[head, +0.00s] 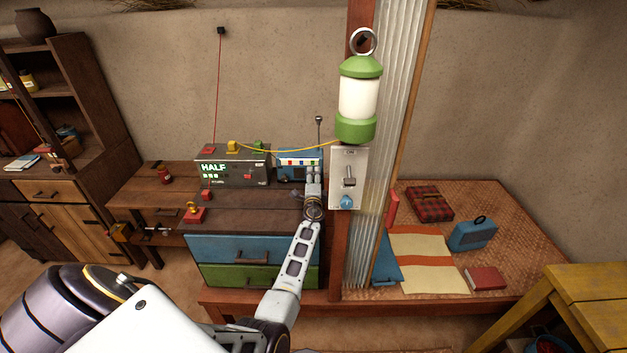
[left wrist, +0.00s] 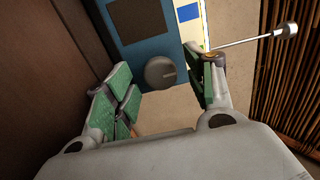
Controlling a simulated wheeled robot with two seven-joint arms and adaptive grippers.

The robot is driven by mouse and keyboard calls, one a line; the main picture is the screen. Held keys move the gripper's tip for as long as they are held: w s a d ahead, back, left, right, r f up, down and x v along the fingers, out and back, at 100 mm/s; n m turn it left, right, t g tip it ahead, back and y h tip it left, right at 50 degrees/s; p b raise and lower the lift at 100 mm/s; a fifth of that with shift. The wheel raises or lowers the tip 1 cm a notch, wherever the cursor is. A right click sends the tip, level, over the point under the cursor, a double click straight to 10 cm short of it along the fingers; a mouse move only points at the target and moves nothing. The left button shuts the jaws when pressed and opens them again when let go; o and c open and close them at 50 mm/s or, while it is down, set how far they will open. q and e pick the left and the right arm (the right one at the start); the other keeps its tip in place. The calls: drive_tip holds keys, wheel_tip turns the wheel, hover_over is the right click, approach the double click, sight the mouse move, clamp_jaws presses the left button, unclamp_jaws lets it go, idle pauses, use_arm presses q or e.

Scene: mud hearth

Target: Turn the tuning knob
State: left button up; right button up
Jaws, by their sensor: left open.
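The tuning knob (left wrist: 160,72) is a grey round knob with a pointer line on the blue face of a radio (left wrist: 134,28). In the head view the radio (head: 291,172) stands on the dark chest top, its right part covered by my left gripper (head: 314,170). The knob is hidden there. In the left wrist view the green-padded fingers of my left gripper (left wrist: 159,84) are spread to either side of the knob. Gaps show on both sides, with no visible contact. The radio's metal antenna (left wrist: 255,39) sticks out at the right. My right gripper is out of view.
A grey box with a HALF display (head: 230,170) stands left of the radio. A wooden post with a switch plate (head: 349,160) and a hanging green lantern (head: 359,98) is close on the right. A yellow cable (head: 285,150) hangs above the radio.

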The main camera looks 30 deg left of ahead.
use_arm(q)
drive_tip(key=shift+w+a, duration=0.2)
drive_tip(key=shift+w, duration=0.15)
drive_tip(key=c, duration=1)
